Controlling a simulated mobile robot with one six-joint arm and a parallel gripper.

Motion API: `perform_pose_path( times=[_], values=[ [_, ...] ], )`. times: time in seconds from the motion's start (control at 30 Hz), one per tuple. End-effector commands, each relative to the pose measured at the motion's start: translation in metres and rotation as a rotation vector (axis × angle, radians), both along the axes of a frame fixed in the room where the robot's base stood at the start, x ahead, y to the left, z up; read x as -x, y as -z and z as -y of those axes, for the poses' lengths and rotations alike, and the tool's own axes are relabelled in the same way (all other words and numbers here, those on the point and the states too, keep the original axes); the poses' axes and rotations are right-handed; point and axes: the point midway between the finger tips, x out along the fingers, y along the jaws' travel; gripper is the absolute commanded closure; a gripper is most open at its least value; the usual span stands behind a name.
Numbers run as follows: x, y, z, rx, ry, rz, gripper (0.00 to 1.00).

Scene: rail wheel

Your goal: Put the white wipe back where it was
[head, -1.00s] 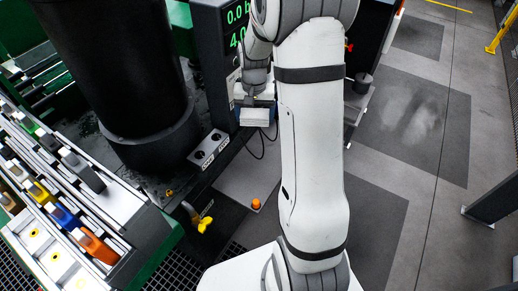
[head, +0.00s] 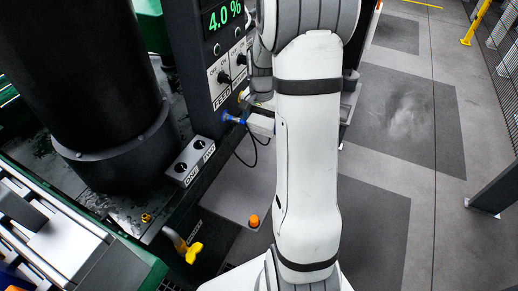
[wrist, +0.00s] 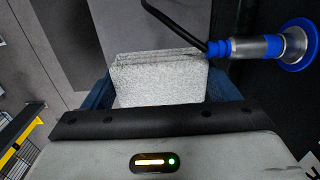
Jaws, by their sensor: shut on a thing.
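The white wipe (wrist: 160,80) is a folded, rough-textured pad with stacked layers. In the wrist view it sits between the blue fingers of my gripper (wrist: 160,92), which is shut on it. In the head view the wipe (head: 262,124) shows as a small pale block left of my white arm, in front of the dark control panel. My gripper is mostly hidden behind my arm there. The wipe is held in the air, beside a blue and silver fitting (wrist: 262,47). I cannot tell whether they touch.
The control panel (head: 214,75) has a green display and knobs. A black cable (wrist: 178,24) runs to the fitting close to the wipe. A two-knob box (head: 190,161) and a large black cylinder (head: 90,90) stand left. An orange knob (head: 254,221) is below. Floor at right is open.

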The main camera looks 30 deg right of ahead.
Motion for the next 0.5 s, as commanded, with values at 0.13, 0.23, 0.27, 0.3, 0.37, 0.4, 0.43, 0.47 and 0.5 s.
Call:
perform_pose_path(
  times=[0.13,0.23,0.27,0.3,0.37,0.4,0.43,0.47,0.5],
  values=[
    [0.000,0.040,0.000,-0.001,-0.001,-0.003,0.44],
    [0.000,0.055,-0.001,0.000,-0.002,-0.001,0.44],
    [0.000,0.058,0.000,0.000,-0.002,-0.001,0.44],
    [0.000,0.061,0.000,0.000,-0.002,0.000,0.44],
    [-0.001,0.064,0.000,0.000,-0.002,0.001,0.44],
    [-0.001,0.066,0.000,0.000,-0.002,0.001,0.44],
    [0.000,0.068,0.000,0.000,-0.002,0.000,0.44],
    [0.000,0.071,-0.001,0.000,-0.002,0.000,0.44],
    [0.000,0.075,-0.001,0.000,-0.002,0.000,0.44]
  ],
)
